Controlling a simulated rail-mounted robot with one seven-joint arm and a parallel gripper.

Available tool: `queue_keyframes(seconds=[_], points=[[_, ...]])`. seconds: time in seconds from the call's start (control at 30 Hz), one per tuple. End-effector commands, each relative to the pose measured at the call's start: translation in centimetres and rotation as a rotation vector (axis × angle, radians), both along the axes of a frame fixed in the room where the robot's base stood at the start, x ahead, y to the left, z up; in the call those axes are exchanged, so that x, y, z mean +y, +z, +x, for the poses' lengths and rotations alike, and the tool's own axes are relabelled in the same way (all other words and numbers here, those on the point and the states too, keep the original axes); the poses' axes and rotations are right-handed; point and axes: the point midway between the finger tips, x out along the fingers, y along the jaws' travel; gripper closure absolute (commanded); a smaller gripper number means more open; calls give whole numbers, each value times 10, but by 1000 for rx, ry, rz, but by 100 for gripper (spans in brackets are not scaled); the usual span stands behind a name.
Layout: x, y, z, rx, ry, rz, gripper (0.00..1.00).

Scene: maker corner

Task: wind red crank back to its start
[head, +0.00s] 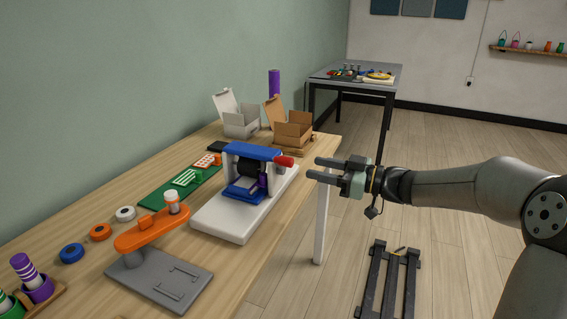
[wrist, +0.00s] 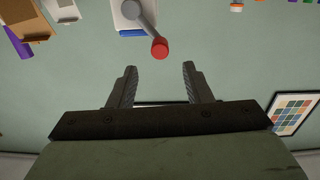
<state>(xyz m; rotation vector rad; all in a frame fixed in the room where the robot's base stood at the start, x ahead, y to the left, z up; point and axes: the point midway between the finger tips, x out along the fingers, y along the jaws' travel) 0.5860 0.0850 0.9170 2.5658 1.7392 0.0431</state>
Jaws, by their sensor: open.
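The red crank handle (head: 284,161) sticks out from the right side of a blue-framed machine (head: 252,153) on a white base (head: 225,220). In the wrist view the red knob (wrist: 160,48) sits at the end of a grey crank arm (wrist: 142,18), ahead of the fingertips and roughly between them. My gripper (head: 318,168) is open and empty, just right of the red handle in the head view. The wrist view shows both fingers (wrist: 160,68) spread apart, with a gap between them and the knob. The crank arm is hidden in the head view.
An orange-armed device on a grey plate (head: 195,285) stands in front of the machine. Open cardboard boxes (head: 293,131) stand behind it, with a purple cylinder (head: 274,83). A green board (head: 160,197) lies to the left. The floor right of the wooden table is mostly free around a black rack (head: 389,275).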

Motion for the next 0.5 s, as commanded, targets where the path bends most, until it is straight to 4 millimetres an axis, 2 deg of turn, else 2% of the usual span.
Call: queue_keyframes(seconds=[0.03, 0.2, 0.4, 0.5], points=[[12, 0, 3, 0, 4, 2, 55], [46, 0, 17, -1, 4, 2, 55], [75, 0, 29, 1, 2, 1, 55], [83, 0, 33, 0, 1, 1, 55]])
